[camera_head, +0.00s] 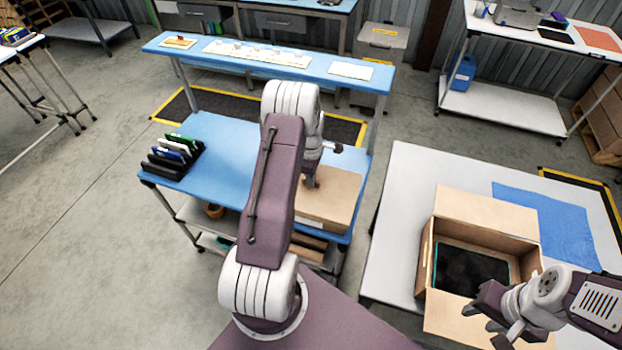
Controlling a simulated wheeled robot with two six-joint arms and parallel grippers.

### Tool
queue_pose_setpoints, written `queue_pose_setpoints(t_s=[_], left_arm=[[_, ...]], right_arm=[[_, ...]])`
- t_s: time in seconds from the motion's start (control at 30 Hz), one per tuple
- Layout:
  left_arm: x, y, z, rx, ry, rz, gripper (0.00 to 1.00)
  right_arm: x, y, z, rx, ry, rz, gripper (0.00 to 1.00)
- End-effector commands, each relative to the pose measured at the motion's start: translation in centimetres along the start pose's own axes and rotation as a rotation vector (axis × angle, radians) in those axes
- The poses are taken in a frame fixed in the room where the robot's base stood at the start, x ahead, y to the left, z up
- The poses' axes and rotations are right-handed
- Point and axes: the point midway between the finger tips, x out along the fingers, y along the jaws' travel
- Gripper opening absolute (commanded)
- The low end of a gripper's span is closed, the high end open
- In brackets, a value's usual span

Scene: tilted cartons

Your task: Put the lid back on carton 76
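An open cardboard carton (428,258) stands on the white table at the right, with a dark, teal-edged flat item (470,270) inside. Cardboard panels spread from its far and near sides. No number is readable on it. A flat-topped cardboard piece (335,205) lies on the blue workbench; I cannot tell whether it is the lid or a box. My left gripper (325,165) is above the far part of that piece, its fingers apart and empty; contact is unclear. My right gripper (484,325) is open and empty over the carton's near side.
A blue mat (550,225) lies on the white table (402,185) right of the carton. A raised blue shelf (215,60) crosses behind. The workbench's middle left is clear.

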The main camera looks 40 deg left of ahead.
Motion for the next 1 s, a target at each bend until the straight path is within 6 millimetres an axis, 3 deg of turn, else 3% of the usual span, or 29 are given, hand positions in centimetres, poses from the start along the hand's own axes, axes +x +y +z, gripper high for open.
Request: queue_pose_setpoints(t_s=[0.4, 0.43, 0.5, 0.83, 1.0], left_arm=[[0.1, 0.0, 0.0, 0.0, 0.0, 0.0, 0.0], [0.1, 0.0, 0.0, 0.0, 0.0, 0.0, 0.13], [0.1, 0.0, 0.0, 0.0, 0.0, 0.0, 0.3], [-0.1, 0.0, 0.0, 0.0, 0.0, 0.001, 0.3], [-3.0, 0.2, 0.0, 0.0, 0.001, 0.007, 0.3]], right_arm=[[0.0, 0.0, 0.0, 0.0, 0.0, 0.0, 0.39], [0.0, 0.0, 0.0, 0.0, 0.0, 0.0, 0.39], [0.0, 0.0, 0.0, 0.0, 0.0, 0.0, 0.39], [0.1, 0.0, 0.0, 0.0, 0.0, 0.0, 0.39], [0.9, 0.0, 0.1, 0.0, 0.0, 0.0, 0.39]])
